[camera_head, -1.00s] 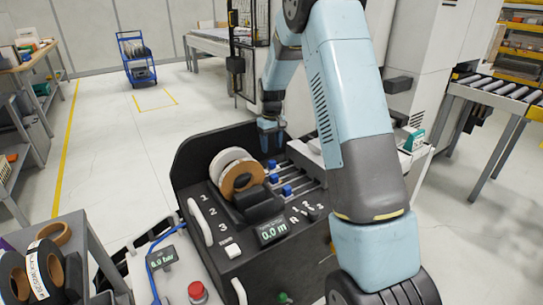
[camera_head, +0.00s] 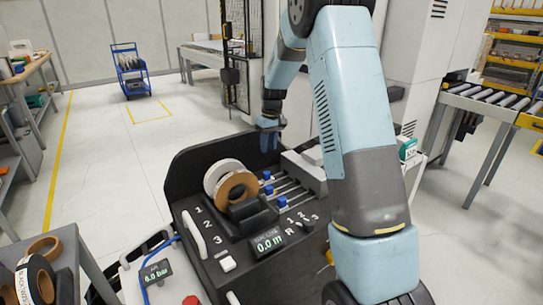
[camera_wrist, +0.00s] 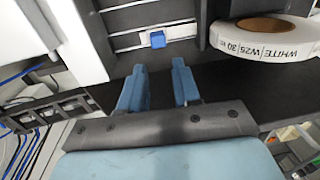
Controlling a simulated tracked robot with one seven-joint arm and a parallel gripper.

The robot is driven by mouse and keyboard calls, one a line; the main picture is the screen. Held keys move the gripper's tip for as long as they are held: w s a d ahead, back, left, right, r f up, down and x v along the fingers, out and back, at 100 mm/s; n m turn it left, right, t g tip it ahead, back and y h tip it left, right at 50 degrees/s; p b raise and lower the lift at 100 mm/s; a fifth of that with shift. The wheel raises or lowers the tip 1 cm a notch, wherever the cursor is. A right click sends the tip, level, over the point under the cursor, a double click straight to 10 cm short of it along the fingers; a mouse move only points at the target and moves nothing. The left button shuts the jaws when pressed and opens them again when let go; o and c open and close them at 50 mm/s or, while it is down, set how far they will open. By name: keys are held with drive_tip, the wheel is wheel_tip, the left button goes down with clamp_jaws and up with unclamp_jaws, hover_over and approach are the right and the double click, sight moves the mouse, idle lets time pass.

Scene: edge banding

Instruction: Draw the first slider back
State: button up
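Three blue slider knobs sit on parallel rails of the black machine. The farthest (camera_head: 266,175) is nearest my gripper, the middle one (camera_head: 268,189) is by the spools, and the nearest (camera_head: 282,201) is beside the black block. My gripper (camera_head: 269,142) points down at the machine's far edge, beyond the knobs. In the wrist view its two blue fingers (camera_wrist: 160,84) are apart with nothing between them. One blue knob (camera_wrist: 158,39) stands on a rail just past the fingertips, roughly in line with the gap and not touched. Which knob this is I cannot tell for sure.
A white tape roll (camera_wrist: 268,38) lies right of the fingers in the wrist view. White and brown rolls (camera_head: 236,186) stand left of the rails. A pale grey block (camera_head: 305,172) is on the right. The black back wall (camera_head: 195,158) rises at the left.

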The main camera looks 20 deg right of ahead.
sight(265, 175)
drive_tip(key=d+y, duration=0.1)
drive_tip(key=s+d+f+y, duration=0.1)
drive_tip(key=d, duration=0.1)
drive_tip(key=d+f+y, duration=0.1)
drive_tip(key=d, duration=0.1)
drive_tip(key=shift+s+n+t+y, duration=0.3)
drive_tip(key=shift+s, duration=0.05)
drive_tip(key=c, duration=0.4)
drive_tip(key=d+t+y, duration=0.1)
drive_tip(key=d, duration=0.2)
drive_tip(key=shift+f+t+y, duration=0.1)
drive_tip(key=shift+t+y, duration=0.3)
clamp_jaws()
drive_tip(key=shift+y, duration=0.3)
drive_tip(key=x, duration=0.9)
drive_tip(key=shift+w+d+f, duration=0.15)
drive_tip(key=shift+w+f, duration=0.1)
drive_tip(key=shift+f, duration=0.1)
drive_tip(key=a, duration=0.1)
drive_tip(key=s+a, duration=0.1)
drive_tip(key=a, duration=0.3)
drive_tip(key=shift+s, duration=0.35)
